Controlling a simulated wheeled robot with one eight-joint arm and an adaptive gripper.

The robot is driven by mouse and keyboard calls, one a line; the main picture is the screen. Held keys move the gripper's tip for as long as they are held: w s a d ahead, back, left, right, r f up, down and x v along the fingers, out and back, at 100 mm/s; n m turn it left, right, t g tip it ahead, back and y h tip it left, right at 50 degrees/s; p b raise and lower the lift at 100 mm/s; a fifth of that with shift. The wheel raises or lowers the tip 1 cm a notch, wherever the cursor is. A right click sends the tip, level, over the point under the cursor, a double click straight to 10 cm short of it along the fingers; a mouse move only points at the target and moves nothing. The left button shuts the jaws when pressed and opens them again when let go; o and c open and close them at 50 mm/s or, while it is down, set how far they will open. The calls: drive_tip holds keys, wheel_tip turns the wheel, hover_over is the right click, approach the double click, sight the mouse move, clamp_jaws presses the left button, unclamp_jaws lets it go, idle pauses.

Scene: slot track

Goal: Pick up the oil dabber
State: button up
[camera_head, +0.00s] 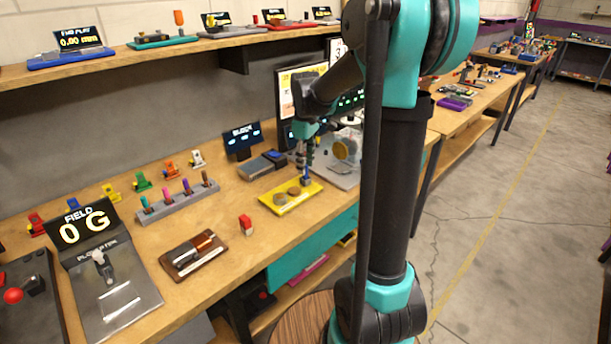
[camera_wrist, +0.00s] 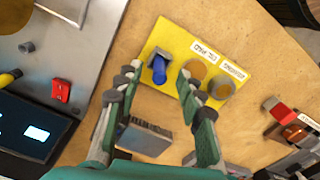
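A small blue upright piece, which looks like the oil dabber (camera_wrist: 160,70), stands at one end of a yellow tray (camera_wrist: 172,33). It also shows in the head view (camera_head: 306,180), just below my gripper (camera_head: 306,157). In the wrist view my gripper (camera_wrist: 158,82) is open, with its fingers spread and the blue piece between the lines of the two tips. Nothing is held. I cannot tell how far above the piece the tips are. Two round brown pieces (camera_head: 294,191) sit beside it on the yellow tray, which also shows in the head view (camera_head: 276,202).
A grey box-like device (camera_head: 262,165) stands left of the tray, near a dark display (camera_head: 243,140). A metal plate with a round part (camera_head: 342,150) is at the right. A red block (camera_head: 246,225) and a brown board (camera_head: 193,254) lie nearer, with bare wood between.

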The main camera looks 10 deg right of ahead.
drive_tip(key=shift+f, duration=0.95)
clamp_jaws()
drive_tip(key=shift+r, duration=0.1)
wheel_tip(320, 180, up, 20)
